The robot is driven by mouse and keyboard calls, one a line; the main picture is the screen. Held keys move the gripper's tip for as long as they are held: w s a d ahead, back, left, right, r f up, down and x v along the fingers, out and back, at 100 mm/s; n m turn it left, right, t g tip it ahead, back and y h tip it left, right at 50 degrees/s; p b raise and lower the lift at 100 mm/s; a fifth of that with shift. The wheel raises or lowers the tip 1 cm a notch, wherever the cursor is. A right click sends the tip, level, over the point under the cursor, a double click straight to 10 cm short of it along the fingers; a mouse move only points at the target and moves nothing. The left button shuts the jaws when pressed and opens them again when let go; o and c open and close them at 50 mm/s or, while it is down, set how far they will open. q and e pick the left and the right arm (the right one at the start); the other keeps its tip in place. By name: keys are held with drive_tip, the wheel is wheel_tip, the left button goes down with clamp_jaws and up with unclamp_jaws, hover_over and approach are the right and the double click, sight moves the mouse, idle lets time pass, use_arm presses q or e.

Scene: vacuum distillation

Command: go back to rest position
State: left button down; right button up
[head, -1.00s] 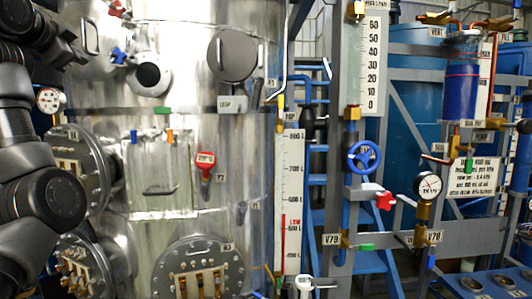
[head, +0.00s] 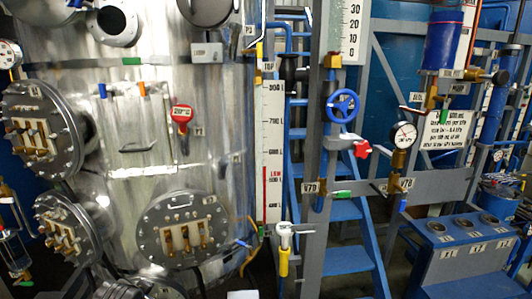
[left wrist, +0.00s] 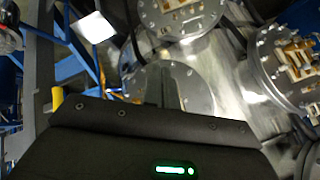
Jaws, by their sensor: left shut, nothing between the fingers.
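My left gripper (left wrist: 163,84) shows in the left wrist view. Its dark body with a green light fills the bottom, and its fingers are together with nothing held. They point toward the round flanged covers of the steel tank, and no contact is visible. Neither gripper shows in the head view, and my right gripper is in neither view.
The steel vessel (head: 220,160) fills the head view's left, with bolted flanges (head: 183,232) bearing brass fittings. A level scale (head: 272,160), blue handwheel (head: 342,106) and gauge (head: 404,135) stand right of it. Blue steps (head: 347,260) and a control box (head: 465,262) are lower right.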

use_arm(q)
drive_tip(key=s+d+f+n+g+h, duration=0.1)
drive_tip(key=s+d+f, duration=0.25)
drive_tip(key=s, duration=0.65)
drive_tip(key=s+d+f+n+g, duration=0.15)
drive_tip(key=s+f, duration=0.35)
drive_tip(key=s, duration=0.6)
drive_tip(key=s+d+f+n+g+h, duration=0.1)
drive_tip(key=s+d+f+g, duration=0.2)
drive_tip(key=s, duration=0.7)
wheel_tip(320, 180, down, 34)
drive_tip(key=s+r+b, duration=0.1)
drive_tip(key=s+b, duration=0.1)
drive_tip(key=b, duration=0.4)
drive_tip(key=s+a+f+g+b, duration=0.1)
drive_tip(key=s+a+f+b, duration=0.2)
drive_tip(key=s+f, duration=1.3)
wheel_tip(320, 180, down, 3)
drive_tip(key=shift+f+m, duration=0.1)
drive_tip(key=shift+m, duration=0.35)
drive_tip(key=c, duration=2.2)
unclamp_jaws()
drive_tip(key=shift+w+b, duration=0.1)
drive_tip(key=shift+b, duration=0.2)
